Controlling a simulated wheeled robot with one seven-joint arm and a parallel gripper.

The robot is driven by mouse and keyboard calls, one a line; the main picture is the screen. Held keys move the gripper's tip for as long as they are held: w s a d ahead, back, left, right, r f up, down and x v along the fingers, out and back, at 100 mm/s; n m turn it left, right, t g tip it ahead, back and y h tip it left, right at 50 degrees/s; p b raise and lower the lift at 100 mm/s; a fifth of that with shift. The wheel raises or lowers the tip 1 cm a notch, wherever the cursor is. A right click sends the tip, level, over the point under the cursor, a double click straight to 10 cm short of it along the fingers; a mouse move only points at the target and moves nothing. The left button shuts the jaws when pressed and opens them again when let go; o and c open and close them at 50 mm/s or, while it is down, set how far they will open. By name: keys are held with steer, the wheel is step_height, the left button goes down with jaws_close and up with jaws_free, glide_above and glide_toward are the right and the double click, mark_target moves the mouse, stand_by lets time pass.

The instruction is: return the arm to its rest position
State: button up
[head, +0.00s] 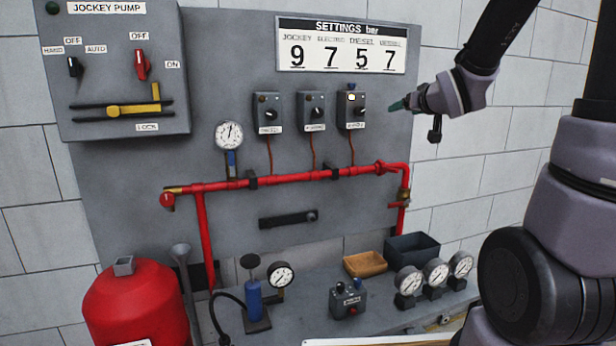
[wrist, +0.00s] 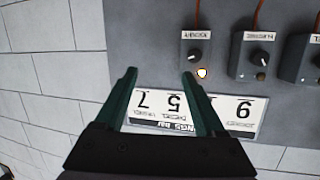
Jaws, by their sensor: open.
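My gripper (head: 398,105) is in the upper right of the head view, its green fingers pointing left towards the panel. It is just right of the rightmost of three small switch boxes (head: 351,110). In the wrist view my gripper (wrist: 160,74) has its two green fingers apart with nothing between them. That view is upside down; the settings board (wrist: 160,108) shows behind and between the fingers. A switch box (wrist: 196,48) with a lit lamp is just beyond the right fingertip. Whether the fingers touch anything is not clear; a gap appears in the head view.
The grey panel (head: 230,90) carries the settings board (head: 342,45), a red pipe (head: 290,178) and the jockey pump box (head: 120,70). Below, a bench holds gauges (head: 408,280), a wooden tray (head: 366,264) and a dark bin (head: 412,248). A red tank (head: 135,305) stands at left.

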steer(key=s+a+m+g, duration=0.1)
steer(key=s+g, duration=0.3)
steer(key=s, duration=0.9)
steer(key=s+a+m+g, duration=0.2)
steer(key=s+m+g, duration=0.1)
steer(key=s, duration=1)
steer(key=shift+g+y, duration=0.4)
steer(key=shift+g, duration=0.2)
